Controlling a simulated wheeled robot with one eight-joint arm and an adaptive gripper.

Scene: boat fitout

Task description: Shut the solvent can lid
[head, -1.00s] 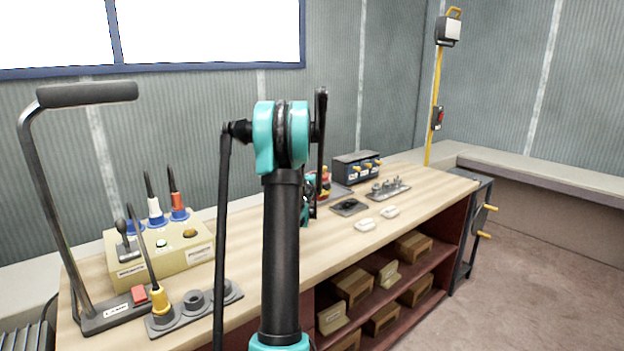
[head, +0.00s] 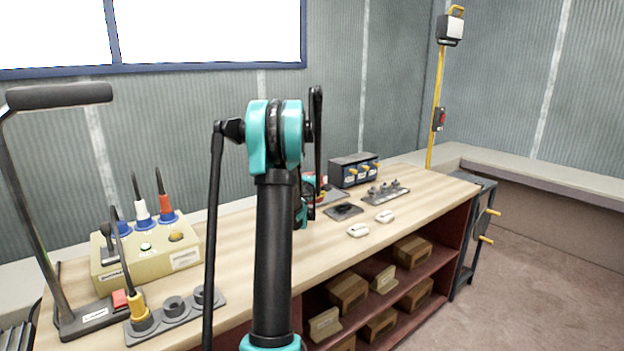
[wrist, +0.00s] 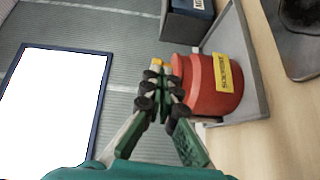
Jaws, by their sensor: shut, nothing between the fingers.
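The red solvent can (wrist: 207,92), with a yellow label, lies sideways in the tilted wrist view, its top end toward the left. My gripper (wrist: 158,66) is shut and empty, its fingertips by the can's top end. The fingers cover part of that end, so I cannot tell how the lid stands or whether they touch it. In the head view only a small red part of the can (head: 321,182) shows beside my arm, and my fingers cannot be made out there.
The can stands on a grey tray (wrist: 258,100) on the wooden bench (head: 410,206). A dark box with yellow-handled switches (head: 354,170) is behind it. A plate with metal parts (head: 386,193) and two white pieces (head: 372,224) lie to the right. A yellowish control box (head: 150,262) stands left.

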